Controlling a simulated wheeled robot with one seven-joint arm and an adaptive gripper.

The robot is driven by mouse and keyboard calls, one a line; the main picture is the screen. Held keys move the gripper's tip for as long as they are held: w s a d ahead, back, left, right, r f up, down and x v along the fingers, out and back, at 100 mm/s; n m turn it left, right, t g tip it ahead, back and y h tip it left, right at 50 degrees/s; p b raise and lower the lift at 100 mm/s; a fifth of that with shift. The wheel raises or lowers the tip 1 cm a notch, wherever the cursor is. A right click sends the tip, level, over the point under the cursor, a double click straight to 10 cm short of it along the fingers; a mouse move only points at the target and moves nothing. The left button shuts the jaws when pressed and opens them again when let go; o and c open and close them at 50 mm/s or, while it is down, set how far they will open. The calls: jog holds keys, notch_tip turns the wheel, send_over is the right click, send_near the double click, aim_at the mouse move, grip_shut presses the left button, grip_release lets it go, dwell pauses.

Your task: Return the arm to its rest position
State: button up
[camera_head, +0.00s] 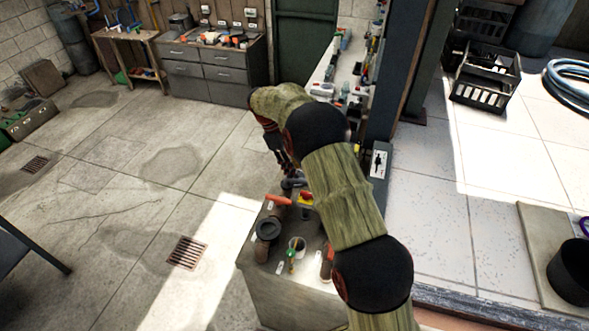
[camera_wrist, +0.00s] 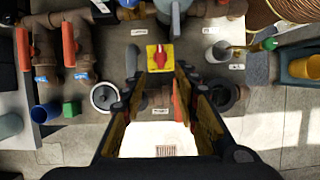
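My arm reaches out from the lower right of the head view and bends down at its far end. My gripper (camera_head: 287,167) is over the far end of a grey bench block with pipes and valves; it is partly hidden by my arm there. In the wrist view my gripper (camera_wrist: 167,73) is open, its two fingers apart with nothing seen held between them. A yellow plate with a red knob (camera_wrist: 160,57) shows just beyond the fingertips. I cannot tell whether a finger touches anything.
The bench block (camera_head: 290,300) carries an orange-red handle (camera_head: 279,200), a black round fitting (camera_head: 268,228) and a grey cup (camera_head: 297,243). A cluttered counter (camera_head: 327,65) and dark post (camera_head: 408,60) stand close beyond my arm. Open floor (camera_head: 130,190) lies left.

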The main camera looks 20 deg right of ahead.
dwell(0.3)
jog(key=s+a+f+m, duration=0.2)
jog(key=s+f+m, duration=0.1)
jog(key=s+f, duration=0.1)
jog(key=s+a+r+m+t+y+b, duration=0.1)
jog(key=s+r+m+t+b, duration=0.2)
jog(key=s, duration=0.7)
jog(key=s+a+r+m+y+b, duration=0.1)
jog(key=s+r+m+y+b, duration=0.15)
jog(key=s+r+b, duration=0.55)
jog(key=s+f+m+t+b, duration=0.1)
jog(key=s+b, duration=0.3)
jog(key=s, duration=0.5)
jog(key=s+f+m+t+b, duration=0.1)
jog(key=s+f+t+b, duration=0.2)
jog(key=s, duration=0.6)
jog(key=shift+a+t+b, duration=0.15)
jog(key=shift+t+b, duration=0.45)
jog(key=shift+b, duration=0.5)
